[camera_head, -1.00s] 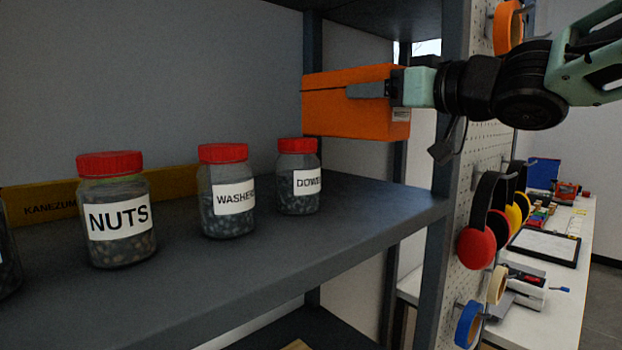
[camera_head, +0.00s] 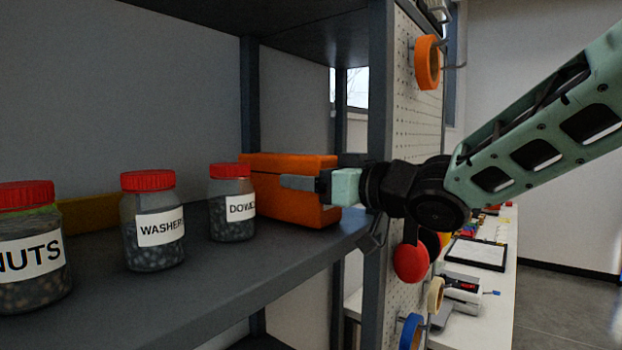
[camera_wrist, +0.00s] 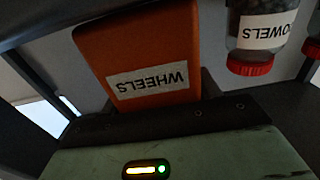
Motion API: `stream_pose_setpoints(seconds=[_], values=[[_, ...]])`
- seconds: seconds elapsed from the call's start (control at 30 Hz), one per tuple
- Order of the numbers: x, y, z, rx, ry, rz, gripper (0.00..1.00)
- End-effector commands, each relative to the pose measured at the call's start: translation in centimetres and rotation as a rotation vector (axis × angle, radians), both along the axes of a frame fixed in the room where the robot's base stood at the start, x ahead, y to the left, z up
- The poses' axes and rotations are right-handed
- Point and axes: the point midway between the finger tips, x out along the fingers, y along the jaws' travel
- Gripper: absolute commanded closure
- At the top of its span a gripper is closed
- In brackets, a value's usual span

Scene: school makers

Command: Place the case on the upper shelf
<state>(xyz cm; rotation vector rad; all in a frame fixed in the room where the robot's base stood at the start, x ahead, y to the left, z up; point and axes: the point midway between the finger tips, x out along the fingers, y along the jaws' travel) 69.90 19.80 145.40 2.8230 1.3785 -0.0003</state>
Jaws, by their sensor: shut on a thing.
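The orange case (camera_head: 270,165) is at the right end of the shelf (camera_head: 215,290), just behind and right of the DOWELS jar. Its underside is at or very near the shelf surface; I cannot tell if it bears on it. My gripper (camera_head: 298,183) reaches in from the right and is shut on the case. One finger lies along its near side. In the wrist view the case (camera_wrist: 140,45) shows upside down with a WHEELS label, level with the shelf's jars.
The DOWELS jar (camera_head: 232,205) stands close to the case's left. The WASHERS jar (camera_head: 152,222) and NUTS jar (camera_head: 30,250) stand further left. A shelf post (camera_head: 380,120) and pegboard (camera_head: 415,100) with hanging tape and headphones are close to my arm.

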Motion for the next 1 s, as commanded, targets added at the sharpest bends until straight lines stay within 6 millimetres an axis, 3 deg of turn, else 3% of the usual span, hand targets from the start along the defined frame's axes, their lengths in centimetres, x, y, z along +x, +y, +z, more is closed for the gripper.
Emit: stream_pose_setpoints(seconds=[0.13,0.17,0.2,0.23,0.6,1.0], values=[[0.0,0.0,-0.2,0.002,-0.003,0.000,0.75],[0.0,0.0,-0.3,0.000,0.000,0.000,0.33],[0.0,0.0,-0.2,0.000,0.000,0.000,0.22],[0.0,0.0,-0.2,0.000,0.000,0.000,0.17],[-0.1,-0.2,0.1,0.000,0.000,-0.001,0.17],[-4.8,-6.2,-0.1,0.000,-0.003,-0.003,0.17]])
